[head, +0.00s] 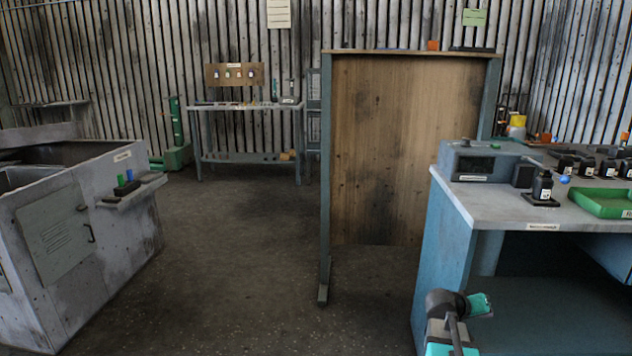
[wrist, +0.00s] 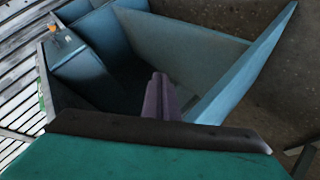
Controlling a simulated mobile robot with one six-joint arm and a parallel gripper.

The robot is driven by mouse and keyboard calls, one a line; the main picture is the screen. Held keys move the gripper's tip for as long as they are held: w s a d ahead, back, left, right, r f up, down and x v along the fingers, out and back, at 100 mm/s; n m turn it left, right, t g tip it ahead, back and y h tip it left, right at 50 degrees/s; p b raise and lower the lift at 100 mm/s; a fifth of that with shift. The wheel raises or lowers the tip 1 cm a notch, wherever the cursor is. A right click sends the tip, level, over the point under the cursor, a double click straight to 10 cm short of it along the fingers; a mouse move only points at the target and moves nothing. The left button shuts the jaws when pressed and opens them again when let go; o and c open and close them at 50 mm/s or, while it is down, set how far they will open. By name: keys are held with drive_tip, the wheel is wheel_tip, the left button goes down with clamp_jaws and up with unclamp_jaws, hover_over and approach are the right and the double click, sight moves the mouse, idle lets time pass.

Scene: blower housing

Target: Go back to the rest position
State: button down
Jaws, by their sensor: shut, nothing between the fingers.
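My gripper (wrist: 160,80) shows in the wrist view as two narrow purple-grey fingers side by side, shut, with nothing between them. It points toward blue panels (wrist: 190,45) of a bench. My arm shows at the bottom right of the head view, folded low in front of the blue workbench (head: 448,245). The fingers cannot be made out in the head view.
A tall wooden panel (head: 385,150) stands mid-view. A grey cabinet (head: 60,240) stands left. Floor (head: 230,260) between is clear.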

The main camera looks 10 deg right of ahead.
drive_tip(key=s+a+f+n+g+y+p, duration=0.1)
drive_tip(key=s+a+f+g+y+p, duration=0.3)
drive_tip(key=a+f, duration=0.6)
drive_tip(key=s+a+f+n+t+y+p, duration=0.1)
drive_tip(key=s+a+f+n+y+p, duration=0.1)
drive_tip(key=s+a+f+p, duration=0.6)
drive_tip(key=s+a+f+n+g+y+p, duration=0.1)
drive_tip(key=s+a+f+g+y+p, duration=0.1)
drive_tip(key=s+a, duration=0.8)
drive_tip(key=s+a+f+g+y+p, duration=0.3)
drive_tip(key=s+a+f+p, duration=0.1)
drive_tip(key=s+a, duration=0.7)
drive_tip(key=a, duration=0.3)
drive_tip(key=shift+a+f+n+g, duration=0.15)
drive_tip(key=shift+f+n+g, duration=0.1)
drive_tip(key=shift+n+g, duration=0.15)
